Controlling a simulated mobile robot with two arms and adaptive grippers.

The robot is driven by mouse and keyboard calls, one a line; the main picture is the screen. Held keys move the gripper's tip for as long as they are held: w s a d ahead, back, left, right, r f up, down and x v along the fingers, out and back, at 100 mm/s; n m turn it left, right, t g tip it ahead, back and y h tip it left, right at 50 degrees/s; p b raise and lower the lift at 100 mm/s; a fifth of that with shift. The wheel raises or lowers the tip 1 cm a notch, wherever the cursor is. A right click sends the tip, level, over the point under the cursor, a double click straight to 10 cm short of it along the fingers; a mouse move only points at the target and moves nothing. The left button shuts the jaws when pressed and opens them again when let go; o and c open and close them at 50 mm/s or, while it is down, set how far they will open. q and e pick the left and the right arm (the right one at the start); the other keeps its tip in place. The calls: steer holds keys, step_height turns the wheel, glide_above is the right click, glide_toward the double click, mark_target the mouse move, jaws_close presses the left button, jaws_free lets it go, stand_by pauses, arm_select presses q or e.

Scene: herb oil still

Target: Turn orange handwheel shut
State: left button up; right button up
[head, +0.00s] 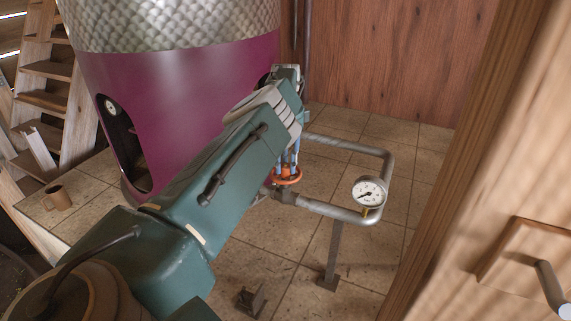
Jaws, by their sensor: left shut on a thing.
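The orange handwheel (287,178) sits on the grey pipe in the middle of the head view, beside the magenta still. My left gripper (287,165) comes down on it from above and is shut on it. My left arm runs in from the lower left and hides part of the wheel's surroundings. My right gripper is out of view.
The pipe (345,213) loops to the right and carries a round gauge (368,192). The still (180,90) stands at the left. A wooden panel with a handle (548,285) is close at the right.

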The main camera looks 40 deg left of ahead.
arm_select(q)
steer(key=m+b, duration=0.1)
steer(key=m, duration=0.1)
steer(key=shift+w+m+b, duration=0.1)
steer(key=shift+m+b, duration=0.2)
steer(key=shift+b, duration=0.1)
steer(key=m+b, duration=0.1)
steer(key=m, duration=0.1)
steer(key=shift+m, duration=0.4)
steer(key=m, duration=0.4)
steer(key=shift+r+m+b, duration=0.1)
steer(key=shift+m+b, duration=0.2)
steer(key=shift+b, duration=0.05)
steer(key=shift+m, duration=2.2)
steer(key=shift+r, duration=0.1)
steer(key=o, duration=1.2)
steer(key=shift+c, duration=0.2)
steer(key=shift+b, duration=0.3)
